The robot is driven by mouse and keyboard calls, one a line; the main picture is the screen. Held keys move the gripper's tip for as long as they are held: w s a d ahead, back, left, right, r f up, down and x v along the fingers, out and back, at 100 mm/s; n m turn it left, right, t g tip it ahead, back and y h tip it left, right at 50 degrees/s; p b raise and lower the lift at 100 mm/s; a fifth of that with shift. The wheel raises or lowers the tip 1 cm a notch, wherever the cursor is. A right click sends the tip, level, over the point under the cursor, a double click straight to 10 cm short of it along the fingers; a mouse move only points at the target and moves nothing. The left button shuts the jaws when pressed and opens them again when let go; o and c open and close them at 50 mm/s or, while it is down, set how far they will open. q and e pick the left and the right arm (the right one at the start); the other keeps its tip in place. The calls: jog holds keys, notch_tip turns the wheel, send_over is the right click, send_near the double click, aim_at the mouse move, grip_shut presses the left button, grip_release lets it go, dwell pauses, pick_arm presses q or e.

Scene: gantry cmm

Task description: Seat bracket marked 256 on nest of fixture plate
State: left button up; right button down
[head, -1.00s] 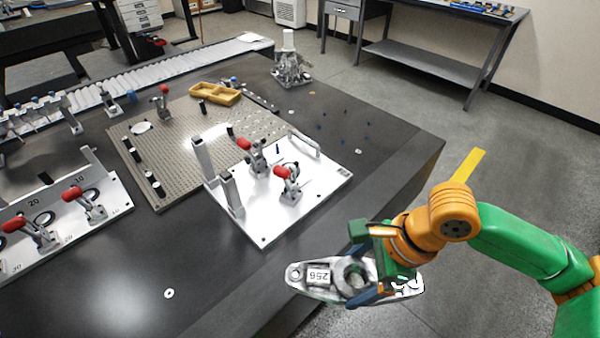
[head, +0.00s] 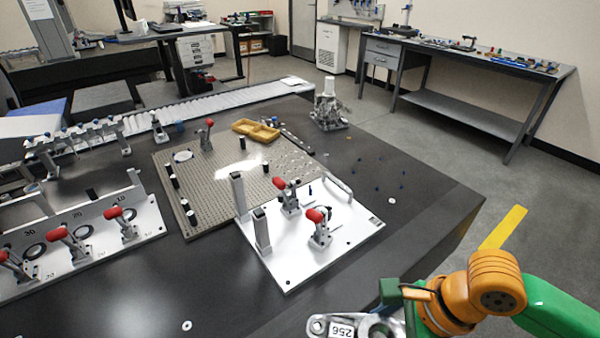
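The silver bracket marked 256 (head: 342,329) is at the bottom edge of the head view, partly cut off by the frame. My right gripper (head: 396,322) is around the bracket's right part and holds it in front of the table's near right edge; its fingertips are mostly cut off. The white fixture plate (head: 345,240) lies on the dark table, beyond and to the left of the bracket. It carries two red-handled toggle clamps (head: 319,228), two grey upright posts (head: 262,228) and a handle. My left gripper is not in view.
A perforated grey plate (head: 210,200) with black pegs and a yellow tray (head: 256,130) lies behind the fixture plate. Another clamp fixture (head: 85,240) stands at the left. A small washer (head: 187,325) lies on the bare front table (head: 140,300). Small blue pins stand at the right.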

aim_at(389, 317)
jog(key=n, duration=0.1)
jog(key=n+g, duration=0.1)
jog(key=n, duration=0.1)
jog(key=w+r+n+p, duration=0.1)
jog(key=shift+d+g, duration=0.1)
jog(key=shift+g, duration=0.3)
jog(key=n, duration=0.2)
jog(key=r+n+g, duration=0.1)
jog(key=n, duration=0.1)
jog(key=r+n+g+h+p, duration=0.1)
jog(key=n, duration=0.2)
jog(key=shift+w+d+r, duration=0.1)
jog(key=shift+w+d, duration=0.2)
jog(key=shift+w, duration=0.05)
jog(key=r+n+h, duration=0.1)
jog(key=n, duration=0.1)
jog(key=d+r+n+g+h, duration=0.1)
jog(key=n, duration=0.2)
jog(key=r+n+h, duration=0.1)
jog(key=r+n, duration=0.1)
jog(key=n, duration=0.1)
jog(key=shift+w+d+g+p, duration=0.15)
jog(key=shift+w+g+p, duration=0.2)
jog(key=shift+g, duration=0.05)
jog(key=shift+d+r+n, duration=0.2)
jog(key=shift+r+n, duration=0.2)
jog(key=shift+n, duration=0.3)
jog(key=shift+a, duration=0.1)
